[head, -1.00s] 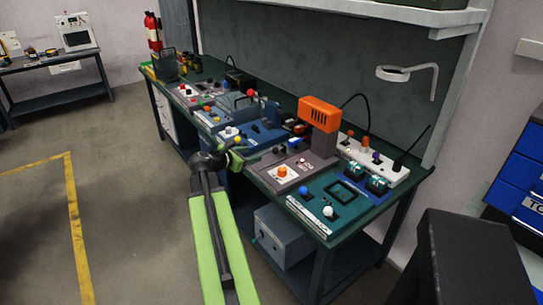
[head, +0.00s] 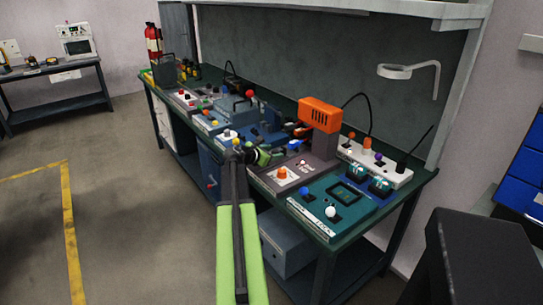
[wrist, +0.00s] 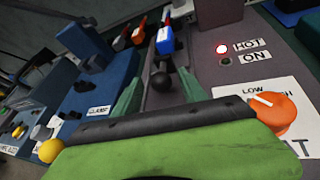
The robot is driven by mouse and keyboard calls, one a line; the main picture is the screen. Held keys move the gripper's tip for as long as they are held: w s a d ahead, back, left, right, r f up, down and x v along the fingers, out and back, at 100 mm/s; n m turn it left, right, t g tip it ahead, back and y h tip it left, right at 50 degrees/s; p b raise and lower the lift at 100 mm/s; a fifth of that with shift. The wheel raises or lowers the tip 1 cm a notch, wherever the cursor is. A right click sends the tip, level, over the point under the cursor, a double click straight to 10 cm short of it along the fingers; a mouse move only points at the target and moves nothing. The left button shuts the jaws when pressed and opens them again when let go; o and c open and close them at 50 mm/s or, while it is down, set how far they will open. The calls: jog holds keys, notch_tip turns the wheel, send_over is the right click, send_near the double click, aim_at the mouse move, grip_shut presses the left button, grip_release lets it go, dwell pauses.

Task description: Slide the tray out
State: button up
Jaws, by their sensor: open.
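My gripper (head: 264,157) is open at the front edge of the bench, by the grey heater unit (head: 284,180) with the orange head (head: 320,114). In the wrist view its two green fingers (wrist: 160,97) stand apart. A black ball knob (wrist: 160,82) shows between them, apart from both as far as I can see. A smaller dark ball lies just beyond it. I cannot clearly make out the tray itself; the dark strip behind the knob may be part of it. The green palm hides the nearest part.
Right of the fingers are a lit red HOT lamp (wrist: 221,48) and an orange dial (wrist: 272,111). Left is a blue clamp unit (wrist: 95,95) with a yellow knob (wrist: 50,150). A teal panel (head: 335,205) stands to the right on the bench. The floor at left is clear.

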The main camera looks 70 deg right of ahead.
jog(key=shift+c, duration=0.4)
jog(key=c, duration=1)
grip_shut()
jog(key=shift+w, duration=0.15)
